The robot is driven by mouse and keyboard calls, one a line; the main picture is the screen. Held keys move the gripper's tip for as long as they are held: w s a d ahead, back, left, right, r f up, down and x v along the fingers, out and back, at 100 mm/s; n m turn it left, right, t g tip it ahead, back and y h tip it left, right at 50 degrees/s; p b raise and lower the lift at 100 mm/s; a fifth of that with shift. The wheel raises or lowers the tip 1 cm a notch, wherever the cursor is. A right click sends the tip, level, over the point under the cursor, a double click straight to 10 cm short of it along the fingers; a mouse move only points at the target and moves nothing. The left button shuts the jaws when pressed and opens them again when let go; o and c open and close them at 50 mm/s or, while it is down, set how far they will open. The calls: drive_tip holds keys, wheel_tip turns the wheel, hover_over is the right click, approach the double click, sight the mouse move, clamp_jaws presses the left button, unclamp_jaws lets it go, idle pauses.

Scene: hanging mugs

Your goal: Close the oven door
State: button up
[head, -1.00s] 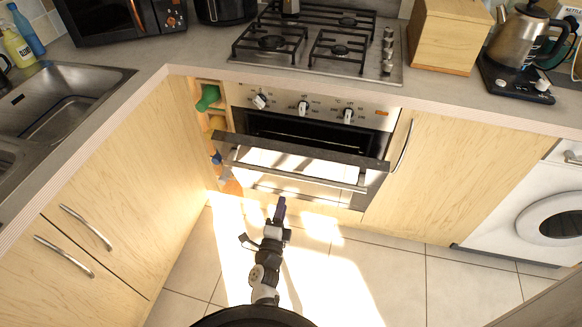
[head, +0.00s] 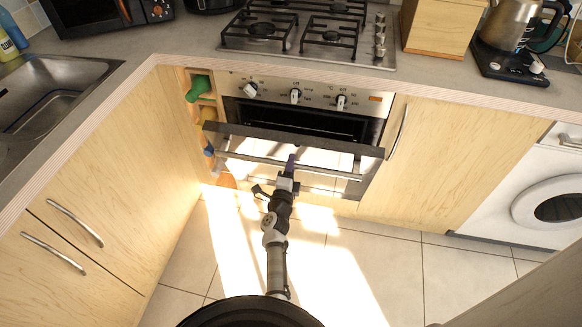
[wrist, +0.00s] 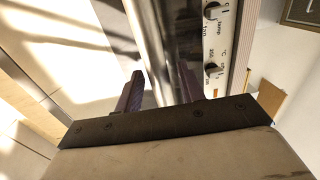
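The oven door (head: 345,144) is partly open in the head view, its top edge tilted out from the oven body. The silver handle bar (head: 332,174) runs along its front. My gripper (head: 291,161) is at the middle of the door, its purple fingertips overlapping the handle. In the wrist view my gripper (wrist: 162,90) has its two fingers apart, with the silver bar (wrist: 163,48) showing between them. I cannot tell whether the fingers touch the bar. The lower part of the door is partly hidden by my gripper.
The oven knobs (head: 295,96) and hob (head: 300,35) are above the door. A wooden cabinet (head: 460,150) and white washing machine (head: 545,200) stand to the right. Cabinets with handles (head: 75,222) and a sink (head: 45,95) are at left. The tiled floor (head: 380,260) is clear.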

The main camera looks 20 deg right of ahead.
drive_tip(key=shift+w+d, duration=0.1)
drive_tip(key=shift+c, duration=0.3)
clamp_jaws()
drive_tip(key=r+b+x, duration=0.2)
drive_tip(key=x, duration=1)
drive_tip(key=shift+b, duration=0.3)
drive_tip(key=shift+o, duration=0.3)
unclamp_jaws()
drive_tip(key=shift+r, duration=0.15)
drive_tip(key=p+v, duration=0.3)
drive_tip(key=v, duration=1.1)
drive_tip(key=shift+r, duration=0.1)
